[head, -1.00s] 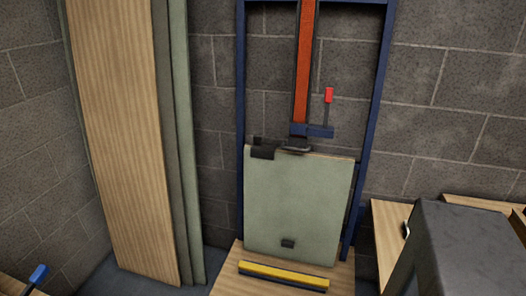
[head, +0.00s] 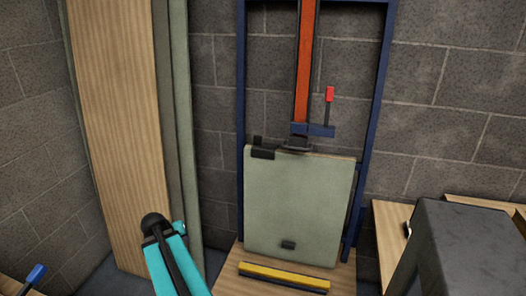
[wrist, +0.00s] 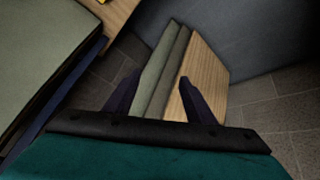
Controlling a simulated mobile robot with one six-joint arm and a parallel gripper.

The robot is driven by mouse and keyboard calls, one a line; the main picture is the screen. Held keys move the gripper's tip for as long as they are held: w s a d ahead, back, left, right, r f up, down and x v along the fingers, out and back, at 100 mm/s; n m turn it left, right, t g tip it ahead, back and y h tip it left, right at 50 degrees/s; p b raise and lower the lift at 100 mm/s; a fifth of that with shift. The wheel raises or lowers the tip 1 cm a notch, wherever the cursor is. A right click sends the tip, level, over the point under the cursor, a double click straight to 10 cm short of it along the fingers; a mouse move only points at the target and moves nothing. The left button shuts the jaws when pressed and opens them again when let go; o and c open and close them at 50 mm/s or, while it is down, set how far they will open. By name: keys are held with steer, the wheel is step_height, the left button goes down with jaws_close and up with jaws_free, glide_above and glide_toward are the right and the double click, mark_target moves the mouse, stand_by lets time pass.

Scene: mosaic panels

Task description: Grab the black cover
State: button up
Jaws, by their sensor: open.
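In the head view, a small black block (head: 262,153) sits at the top left corner of a pale green panel (head: 297,205), with a short dark peg (head: 257,141) above it. A smaller black piece (head: 288,245) is low on the panel's face. I cannot tell which of these is the black cover. In the wrist view, my gripper (wrist: 158,98) is open, its two dark fingers apart with nothing held between them. It points toward leaning boards (wrist: 178,68), away from the panel, whose edge (wrist: 40,60) shows at the left.
The panel stands in a blue frame (head: 376,110) with an orange upright (head: 305,60) and a red-handled clamp (head: 329,95). A yellow-topped bar (head: 283,277) lies in front. Tall boards (head: 115,110) lean at the left. A dark grey box (head: 460,240) stands at the right.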

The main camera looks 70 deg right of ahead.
steer(key=s+d+r+m+h, duration=0.2)
steer(key=s+d+r, duration=0.1)
steer(key=d+r, duration=0.6)
steer(key=m+g+h+b, duration=0.1)
steer(key=m+h, duration=0.4)
steer(key=h, duration=0.1)
glide_toward(258, 140)
steer(key=v, duration=0.3)
steer(key=shift+w+r, duration=0.2)
steer(key=shift+d+r+p, duration=0.1)
steer(key=shift+d+p, duration=0.2)
steer(key=shift+p, duration=0.65)
steer(key=d+p, duration=0.1)
steer(key=p, duration=0.3)
steer(key=shift+d+p, duration=0.1)
steer(key=shift+p, duration=0.3)
steer(key=f+p, duration=0.1)
steer(key=p, duration=0.5)
steer(key=shift+w+d, duration=0.1)
steer(key=shift+d, duration=0.3)
steer(key=shift+f+p+x, duration=0.15)
steer(key=shift+p+x, duration=0.25)
steer(key=shift+x, duration=1.05)
steer(key=shift+f+p+x, duration=0.1)
steer(key=shift+p+x, duration=0.3)
steer(key=shift+x, duration=1.1)
steer(key=shift+a, duration=0.1)
